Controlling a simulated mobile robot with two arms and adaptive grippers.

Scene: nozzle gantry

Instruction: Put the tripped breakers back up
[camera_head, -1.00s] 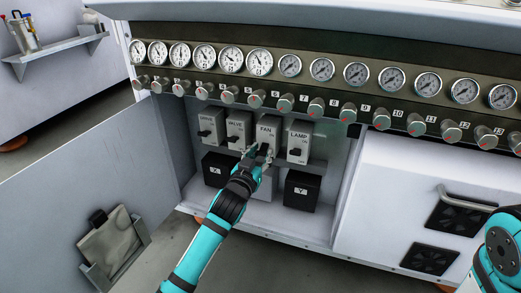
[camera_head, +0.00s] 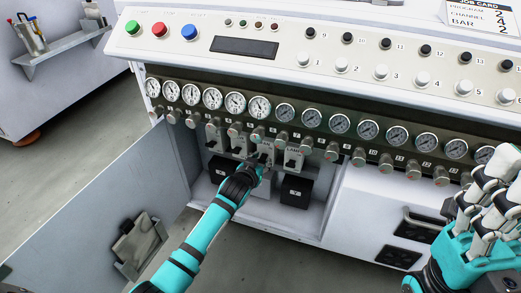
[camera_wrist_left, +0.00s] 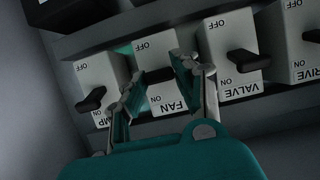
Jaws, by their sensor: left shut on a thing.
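Grey breakers with black levers stand in a row in the open cabinet. The LAMP breaker also shows in the head view (camera_head: 294,160). I cannot tell surely which levers are up. My right gripper (camera_head: 487,192) is raised at the right, empty.
Gauges (camera_head: 259,107) and a row of knobs (camera_head: 332,152) overhang the breakers. Black boxes (camera_head: 296,191) sit below them. The cabinet door (camera_head: 95,205) stands open at the left. A vented white panel (camera_head: 365,205) is at the right.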

